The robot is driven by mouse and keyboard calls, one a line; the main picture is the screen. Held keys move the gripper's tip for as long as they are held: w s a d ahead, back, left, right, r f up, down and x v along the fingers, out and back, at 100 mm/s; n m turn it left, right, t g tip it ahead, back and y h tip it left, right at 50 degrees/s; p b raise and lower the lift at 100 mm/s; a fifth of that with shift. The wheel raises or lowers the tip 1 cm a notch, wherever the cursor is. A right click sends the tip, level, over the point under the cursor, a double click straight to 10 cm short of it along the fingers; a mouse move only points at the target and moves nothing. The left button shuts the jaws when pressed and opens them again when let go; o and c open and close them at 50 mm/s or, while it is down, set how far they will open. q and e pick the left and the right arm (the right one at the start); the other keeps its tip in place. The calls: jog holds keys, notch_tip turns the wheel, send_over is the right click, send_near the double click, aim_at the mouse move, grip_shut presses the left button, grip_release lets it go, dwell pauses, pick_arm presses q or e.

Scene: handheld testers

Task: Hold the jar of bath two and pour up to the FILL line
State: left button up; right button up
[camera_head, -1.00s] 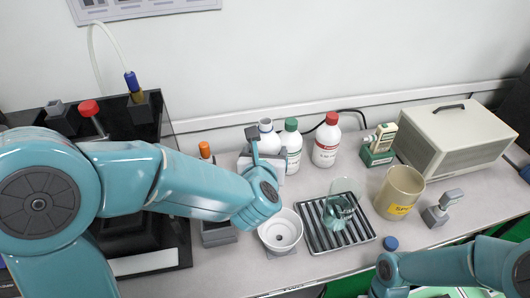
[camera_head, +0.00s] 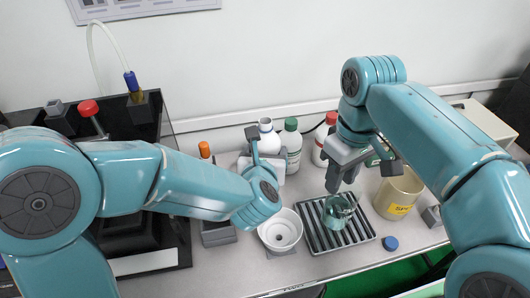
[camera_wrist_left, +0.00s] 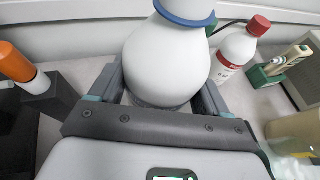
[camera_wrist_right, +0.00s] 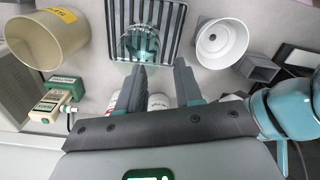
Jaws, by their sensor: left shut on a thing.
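A white bottle with a blue collar (camera_head: 267,138) is at the back of the bench. My left gripper (camera_head: 262,152) is shut on it, and the left wrist view shows the bottle (camera_wrist_left: 165,60) between the fingers. A clear glass jar (camera_head: 337,214) with a greenish tint stands on a slatted tray (camera_head: 312,238). My right gripper (camera_head: 360,175) is open and empty above and behind the jar. In the right wrist view the jar (camera_wrist_right: 142,42) shows beyond the fingertips. I cannot make out the FILL line or any bath name on the jar.
A white funnel-like cup (camera_head: 280,228) is left of the tray. A beige tub (camera_head: 398,192) with a yellow label and a blue cap (camera_head: 390,243) are on the right. A green-capped bottle (camera_head: 291,145) and a red-capped bottle (camera_wrist_left: 238,52) stand near the held bottle.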

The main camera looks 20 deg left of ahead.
jog(key=shift+w+f, duration=0.1)
jog(key=shift+f, duration=5.8)
grip_shut()
jog(key=shift+o, duration=0.3)
grip_release()
jog(key=shift+r, duration=0.1)
